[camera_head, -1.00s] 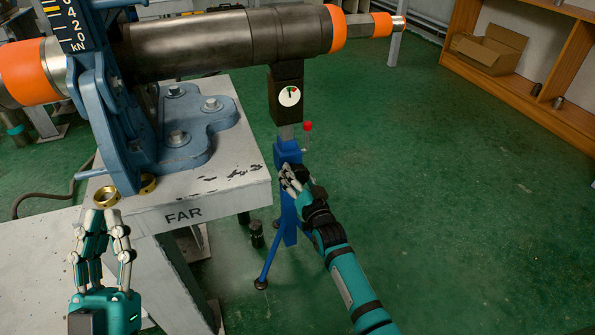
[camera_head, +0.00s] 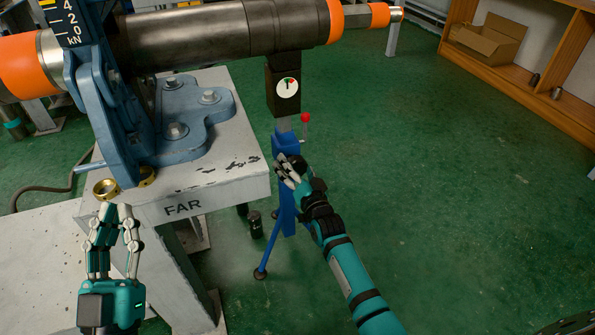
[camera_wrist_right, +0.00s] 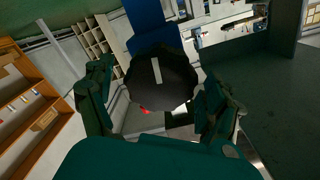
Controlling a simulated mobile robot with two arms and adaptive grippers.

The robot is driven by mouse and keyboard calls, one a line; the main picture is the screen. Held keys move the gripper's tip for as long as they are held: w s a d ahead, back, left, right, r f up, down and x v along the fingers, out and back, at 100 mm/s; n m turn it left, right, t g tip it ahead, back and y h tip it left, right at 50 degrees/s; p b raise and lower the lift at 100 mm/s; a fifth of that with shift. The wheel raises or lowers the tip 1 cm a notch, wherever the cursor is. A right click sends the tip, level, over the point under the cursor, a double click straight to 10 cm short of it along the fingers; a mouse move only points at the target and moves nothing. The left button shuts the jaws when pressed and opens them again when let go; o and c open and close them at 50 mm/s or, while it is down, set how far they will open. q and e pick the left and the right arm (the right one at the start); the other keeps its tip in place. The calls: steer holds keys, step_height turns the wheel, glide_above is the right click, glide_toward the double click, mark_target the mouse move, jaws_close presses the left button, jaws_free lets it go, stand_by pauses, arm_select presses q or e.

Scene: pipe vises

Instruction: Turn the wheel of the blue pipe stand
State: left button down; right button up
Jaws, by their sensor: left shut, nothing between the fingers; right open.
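The blue pipe stand (camera_head: 286,143) stands on tripod legs under the end of a dark pipe. A round white gauge (camera_head: 288,87) is on its dark upper block. In the right wrist view the wheel (camera_wrist_right: 160,85) is a dark, scalloped disc with a white mark, in front of the blue post. My right gripper (camera_head: 284,171) is at the stand below the gauge. It is open, with its fingers (camera_wrist_right: 152,105) on either side of the wheel; I cannot tell whether they touch it. My left gripper (camera_head: 118,212) is shut and empty, by the near-left bench edge.
A blue-grey vise (camera_head: 120,110) holds the dark pipe (camera_head: 190,42) with orange bands over the bench marked FAR (camera_head: 225,188). Two brass rings (camera_head: 105,189) lie by the vise. A red-tipped lever (camera_head: 305,118) rises beside the stand. Green floor to the right is clear, up to a wooden shelf (camera_head: 515,75).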

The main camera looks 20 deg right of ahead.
steer(key=s, duration=1.2)
steer(key=shift+d, duration=0.2)
steer(key=shift+f, duration=0.1)
stand_by(0.9)
